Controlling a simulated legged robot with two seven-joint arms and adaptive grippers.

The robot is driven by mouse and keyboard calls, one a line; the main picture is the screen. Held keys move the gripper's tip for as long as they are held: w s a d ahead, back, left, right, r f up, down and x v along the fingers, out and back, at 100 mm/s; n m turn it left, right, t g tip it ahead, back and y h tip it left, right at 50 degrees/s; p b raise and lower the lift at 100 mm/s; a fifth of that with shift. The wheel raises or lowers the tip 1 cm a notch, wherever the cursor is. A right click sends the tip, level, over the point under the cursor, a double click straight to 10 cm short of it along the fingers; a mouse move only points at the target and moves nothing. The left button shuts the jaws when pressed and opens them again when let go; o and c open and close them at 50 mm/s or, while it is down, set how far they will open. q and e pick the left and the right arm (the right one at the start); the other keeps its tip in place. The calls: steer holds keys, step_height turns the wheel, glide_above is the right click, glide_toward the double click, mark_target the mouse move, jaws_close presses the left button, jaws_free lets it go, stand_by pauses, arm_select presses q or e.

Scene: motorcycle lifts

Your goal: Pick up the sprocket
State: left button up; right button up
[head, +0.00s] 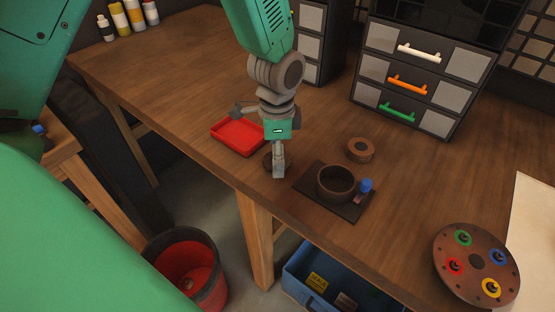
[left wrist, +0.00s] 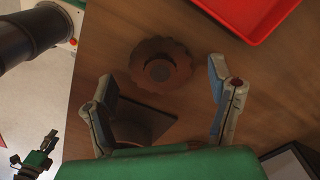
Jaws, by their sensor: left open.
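The sprocket is a dark brown toothed disc with a round centre. In the left wrist view the sprocket (left wrist: 160,66) lies flat on the wooden table, just beyond my fingertips. In the head view the sprocket (head: 269,161) is mostly hidden behind my left gripper (head: 278,172), which points down over it near the table's front edge. In the left wrist view my left gripper (left wrist: 172,88) has its two fingers spread wide, with nothing held between them. I cannot tell the exact height of the fingertips above the sprocket.
A red tray (head: 238,150) lies left of the gripper. A dark square plate (head: 352,213) with a round cup (head: 336,182) is to the right, near a brown ring (head: 360,150). A disc with coloured pegs (head: 476,264) is far right; drawers (head: 408,83) stand behind.

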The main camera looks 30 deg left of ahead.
arm_select(q)
steer(key=shift+w+f, duration=0.1)
steer(key=shift+f, duration=0.65)
steer(key=c, duration=1.4)
steer(key=shift+c, duration=0.2)
steer(key=shift+r, duration=0.15)
